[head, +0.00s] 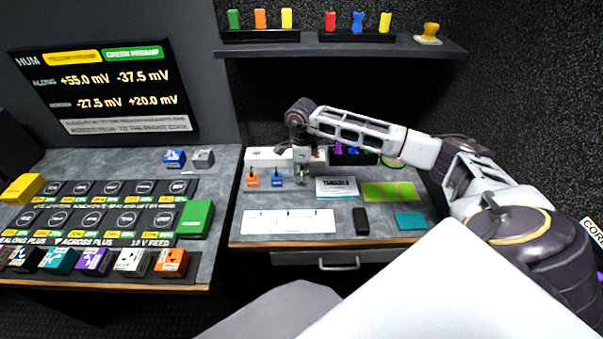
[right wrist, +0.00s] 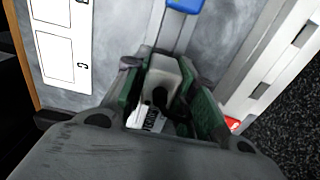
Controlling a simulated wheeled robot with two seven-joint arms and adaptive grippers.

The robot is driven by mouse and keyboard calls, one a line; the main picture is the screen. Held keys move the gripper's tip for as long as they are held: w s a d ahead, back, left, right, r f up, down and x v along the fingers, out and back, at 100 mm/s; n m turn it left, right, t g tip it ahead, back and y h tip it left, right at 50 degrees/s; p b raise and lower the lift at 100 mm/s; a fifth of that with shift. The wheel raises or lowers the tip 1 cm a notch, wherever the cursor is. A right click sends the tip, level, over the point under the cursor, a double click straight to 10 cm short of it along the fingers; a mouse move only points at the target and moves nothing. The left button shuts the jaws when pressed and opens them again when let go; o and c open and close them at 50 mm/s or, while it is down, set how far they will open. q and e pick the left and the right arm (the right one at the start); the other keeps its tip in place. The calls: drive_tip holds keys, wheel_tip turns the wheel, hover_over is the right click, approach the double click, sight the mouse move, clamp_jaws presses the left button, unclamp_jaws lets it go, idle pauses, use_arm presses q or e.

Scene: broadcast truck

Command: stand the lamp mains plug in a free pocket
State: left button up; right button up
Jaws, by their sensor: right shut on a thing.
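My right gripper (head: 301,172) reaches in from the right over the middle bench. In the right wrist view its green-padded fingers (right wrist: 170,100) are closed around a pale grey-white block, seemingly the lamp plug (right wrist: 165,72). A black part and a white label with dark text show between the fingers; the label is too blurred to read. The plug's lower end is hidden, so I cannot tell whether it touches anything. A long white block (head: 262,157) runs along the back of the bench, with dark slots in the right wrist view (right wrist: 262,90). My left gripper is out of view.
An orange plug-like piece (head: 251,180) and a blue one (head: 276,178) stand left of my gripper. A white marked strip (head: 288,222) lies in front. A labelled card (head: 337,187), green mat (head: 390,192) and black block (head: 361,221) lie right. A shelf (head: 340,48) overhangs the back.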

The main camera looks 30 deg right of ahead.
sight(302, 169)
drive_tip(key=shift+f, duration=0.1)
drive_tip(key=shift+f+b, duration=0.25)
drive_tip(key=shift+b, duration=0.05)
drive_tip(key=shift+f+b, duration=0.6)
drive_tip(key=shift+f, duration=0.35)
idle(0.6)
drive_tip(key=o, duration=1.1)
drive_tip(key=shift+r, duration=0.1)
drive_tip(key=shift+r, duration=5.9)
drive_tip(key=shift+r, duration=0.15)
